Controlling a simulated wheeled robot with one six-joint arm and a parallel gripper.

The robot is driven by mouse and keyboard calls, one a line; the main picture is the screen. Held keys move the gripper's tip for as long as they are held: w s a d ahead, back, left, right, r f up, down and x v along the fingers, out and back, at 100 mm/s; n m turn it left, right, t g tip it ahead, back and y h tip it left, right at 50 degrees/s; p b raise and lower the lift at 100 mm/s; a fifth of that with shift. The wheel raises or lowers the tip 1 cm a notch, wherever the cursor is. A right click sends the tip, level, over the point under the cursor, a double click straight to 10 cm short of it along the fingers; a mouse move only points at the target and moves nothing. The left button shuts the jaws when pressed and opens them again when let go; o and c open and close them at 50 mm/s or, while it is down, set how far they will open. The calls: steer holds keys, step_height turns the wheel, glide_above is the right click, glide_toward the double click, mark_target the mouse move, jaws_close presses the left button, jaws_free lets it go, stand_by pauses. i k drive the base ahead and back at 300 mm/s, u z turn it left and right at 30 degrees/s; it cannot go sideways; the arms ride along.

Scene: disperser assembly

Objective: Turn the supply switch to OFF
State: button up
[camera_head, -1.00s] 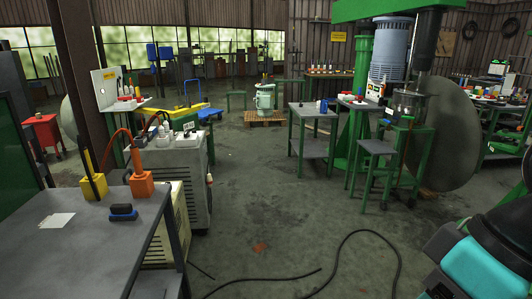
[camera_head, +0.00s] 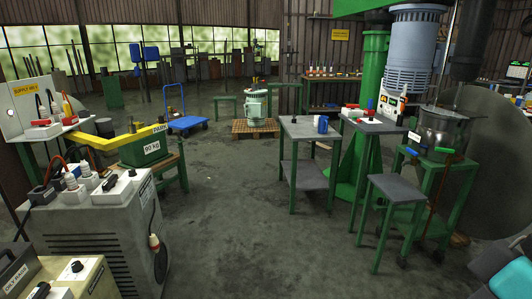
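A white panel (camera_head: 28,112) with a yellow label (camera_head: 25,88) stands at the left; the label seems to begin with "SUPPLY". Small red, white and yellow items (camera_head: 55,122) stand on a shelf in front of the panel. My gripper is not in view; only a teal and grey part of my arm shows at the lower right corner.
A grey wheeled machine (camera_head: 95,240) and a beige box (camera_head: 75,280) stand at the lower left, before the panel. A green box marked 90 kg (camera_head: 150,150) is beside them. A grey table (camera_head: 310,130) and stool (camera_head: 395,188) stand right of the middle. The central floor is clear.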

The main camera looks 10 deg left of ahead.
mark_target(42, 123)
steer(key=u, duration=0.25)
steer(key=i, duration=2.05)
steer(key=u, duration=1.45)
steer(key=i, duration=1.55)
steer(key=z, duration=0.8)
steer(key=i, duration=3.35)
steer(key=u, duration=2.05)
